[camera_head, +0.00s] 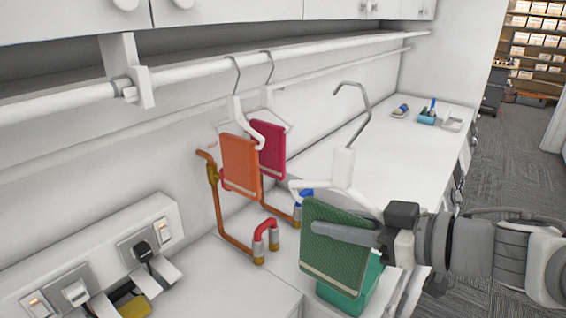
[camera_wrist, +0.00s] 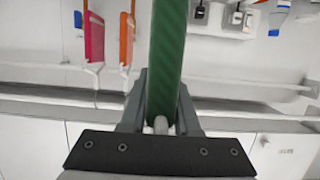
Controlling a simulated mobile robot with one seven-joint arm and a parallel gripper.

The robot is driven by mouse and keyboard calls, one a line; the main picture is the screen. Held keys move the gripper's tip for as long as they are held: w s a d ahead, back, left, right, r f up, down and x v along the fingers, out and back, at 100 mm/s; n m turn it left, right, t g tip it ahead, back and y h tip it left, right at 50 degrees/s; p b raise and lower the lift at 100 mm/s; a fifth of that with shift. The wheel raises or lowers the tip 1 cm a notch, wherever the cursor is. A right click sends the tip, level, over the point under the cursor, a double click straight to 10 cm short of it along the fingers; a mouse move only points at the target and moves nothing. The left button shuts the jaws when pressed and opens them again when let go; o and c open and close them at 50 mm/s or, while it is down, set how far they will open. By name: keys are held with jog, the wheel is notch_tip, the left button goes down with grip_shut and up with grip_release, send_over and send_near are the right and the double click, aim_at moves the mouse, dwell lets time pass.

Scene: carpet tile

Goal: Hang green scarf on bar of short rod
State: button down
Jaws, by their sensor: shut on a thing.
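The green scarf (camera_head: 335,258) is folded over a white hanger (camera_head: 342,168) with a tall metal hook. My gripper (camera_head: 345,234) is shut on the scarf from the right, with one finger across its front. In the wrist view the green scarf (camera_wrist: 166,50) shows edge-on between the fingers (camera_wrist: 163,112). The hanger's hook stands free in the air, apart from any rod. A white rod (camera_head: 200,68) runs under the cabinets, held by a bracket (camera_head: 138,85); a thinner rail (camera_head: 330,72) lies below it. I cannot tell which is the short rod.
An orange scarf (camera_head: 240,165) and a red scarf (camera_head: 269,148) hang on hangers from the rod. Below are copper pipes (camera_head: 232,238) and a teal bin (camera_head: 365,285) under the green scarf. Sockets with plugs (camera_head: 142,250) line the left wall. The far counter (camera_head: 400,140) is mostly clear.

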jog(key=s+d+f+b, duration=0.1)
jog(key=s+d+b, duration=0.3)
jog(key=s+d, duration=1.2)
jog(key=shift+d, duration=0.9)
jog(key=shift+a, duration=0.15)
